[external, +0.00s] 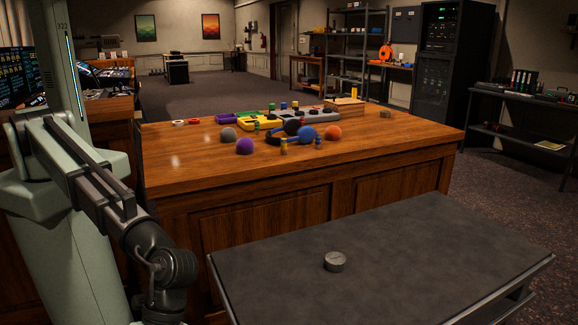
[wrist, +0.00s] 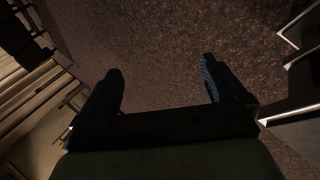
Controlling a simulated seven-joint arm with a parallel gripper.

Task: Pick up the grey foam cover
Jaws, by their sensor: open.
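A grey foam cover (external: 228,134), small and dome-shaped, sits on the wooden desk (external: 180,172), toward its left front. A purple foam cover (external: 245,146) is just in front of it and to the right. My gripper (wrist: 158,75) shows in the wrist view with its two dark fingers wide apart and nothing between them. Below the fingers I see only speckled carpet. In the external view my arm hangs at the lower left, well away from the grey cover, and the gripper is outside the frame.
Blue (external: 307,133) and orange (external: 333,132) foam covers, dark headphones (external: 291,127), a yellow tray (external: 262,123) and small coloured pieces crowd the desk's middle. A dark side table (external: 430,240) stands in front with a grey round puck (external: 334,262). The desk's right side is mostly clear.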

